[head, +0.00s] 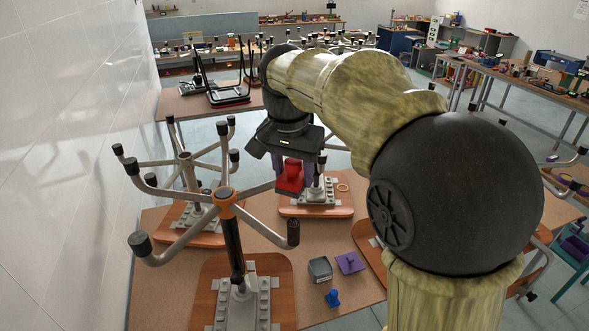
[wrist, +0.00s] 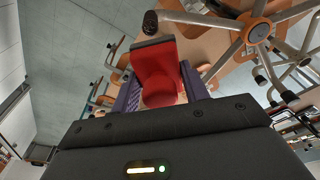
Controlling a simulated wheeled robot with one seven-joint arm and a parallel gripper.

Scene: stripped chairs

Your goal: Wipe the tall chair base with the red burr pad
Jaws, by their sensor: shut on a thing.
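My gripper (head: 291,168) is shut on the red burr pad (head: 290,180) and holds it in the air above the near table. In the wrist view the red pad (wrist: 160,78) sits between the purple fingers of my gripper (wrist: 158,92). An upturned chair base with a black column and orange hub (head: 236,240) stands on a wooden seat at the front; it looks the tallest. Its grey legs spread out with black tips. The pad is beyond and right of its hub, apparently apart from it. The orange hub also shows in the wrist view (wrist: 259,32).
Another upturned base (head: 187,165) stands behind at left, and a short one (head: 317,190) under my gripper. A grey box (head: 320,269), a purple pad (head: 349,263) and a blue knobbed piece (head: 332,298) lie on the table (head: 345,310). A tiled wall (head: 70,150) bounds the left.

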